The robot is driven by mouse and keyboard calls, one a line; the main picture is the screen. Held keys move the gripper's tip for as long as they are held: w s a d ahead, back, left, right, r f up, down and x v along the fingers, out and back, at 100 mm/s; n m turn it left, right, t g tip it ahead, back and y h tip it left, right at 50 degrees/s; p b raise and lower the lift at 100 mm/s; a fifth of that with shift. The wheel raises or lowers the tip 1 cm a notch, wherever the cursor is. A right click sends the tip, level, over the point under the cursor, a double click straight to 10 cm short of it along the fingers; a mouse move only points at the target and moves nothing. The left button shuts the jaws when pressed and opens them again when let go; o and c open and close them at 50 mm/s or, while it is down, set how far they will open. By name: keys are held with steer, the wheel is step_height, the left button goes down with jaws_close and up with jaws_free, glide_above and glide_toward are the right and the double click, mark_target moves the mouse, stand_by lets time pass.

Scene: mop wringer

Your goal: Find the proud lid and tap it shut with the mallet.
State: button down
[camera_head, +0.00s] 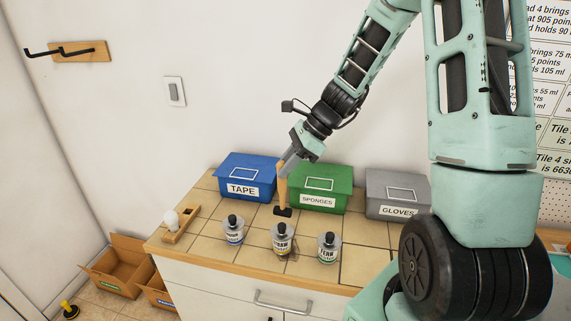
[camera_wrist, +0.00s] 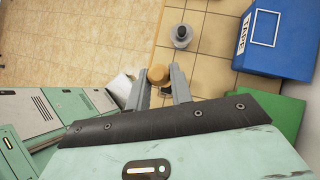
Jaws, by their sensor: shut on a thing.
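My gripper (camera_head: 286,166) is shut on the wooden handle of a mallet (camera_head: 282,188). The mallet hangs head down, its dark head (camera_head: 283,211) just above or at the tiled counter, behind the middle tin. In the wrist view the handle's round end (camera_wrist: 158,74) shows between the fingers. Three tins with black-knobbed lids stand in a row: left tin (camera_head: 233,235), middle tin (camera_head: 282,244) and right tin (camera_head: 328,252). One tin (camera_wrist: 181,41) shows in the wrist view. I cannot tell which lid sits proud.
Behind the tins stand a blue TAPE box (camera_head: 248,176), a green SPONGES box (camera_head: 320,186) and a grey GLOVES box (camera_head: 396,194). A wooden holder with a white rounded thing (camera_head: 171,220) lies at the counter's left end. Cardboard boxes (camera_head: 118,262) stand on the floor.

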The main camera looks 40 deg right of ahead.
mark_target(284, 191)
steer(key=shift+a+r+p, duration=0.1)
steer(key=shift+a+p, duration=0.05)
steer(key=shift+p, duration=0.25)
stand_by(0.6)
step_height(284, 191, down, 4)
steer(key=b, duration=0.3)
steer(key=shift+w, duration=0.1)
step_height(284, 191, up, 5)
steer(key=p, duration=0.4)
steer(key=shift+f, duration=0.4)
steer(key=shift+f, duration=0.25)
steer(key=shift+r, duration=0.15)
